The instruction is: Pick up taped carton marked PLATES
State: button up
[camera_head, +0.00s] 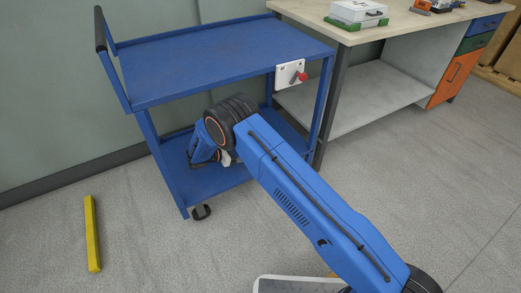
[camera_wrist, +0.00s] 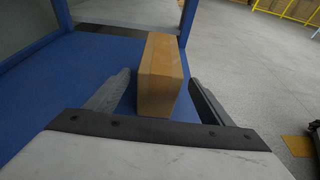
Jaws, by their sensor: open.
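In the wrist view a brown carton (camera_wrist: 160,75) stands on a blue shelf (camera_wrist: 105,75). No marking can be read on the side that shows. My gripper (camera_wrist: 160,87) is open, with one finger to the left of the carton and one to the right. The near part of the carton lies between the fingers; I cannot tell whether either finger touches it. In the head view my arm reaches onto the lower shelf (camera_head: 222,178) of the blue cart. The carton is hidden there behind my arm.
The cart's top shelf (camera_head: 215,60) is empty and lies above my wrist. A cart post (camera_head: 322,105) stands to the right of it. A workbench (camera_head: 370,85) adjoins the cart at the right. A yellow bar (camera_head: 92,232) lies on the floor at the left.

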jog(key=shift+x, duration=4.5)
jog(key=shift+w+a, duration=0.1)
jog(key=c, duration=1.5)
jog(key=shift+c, duration=0.2)
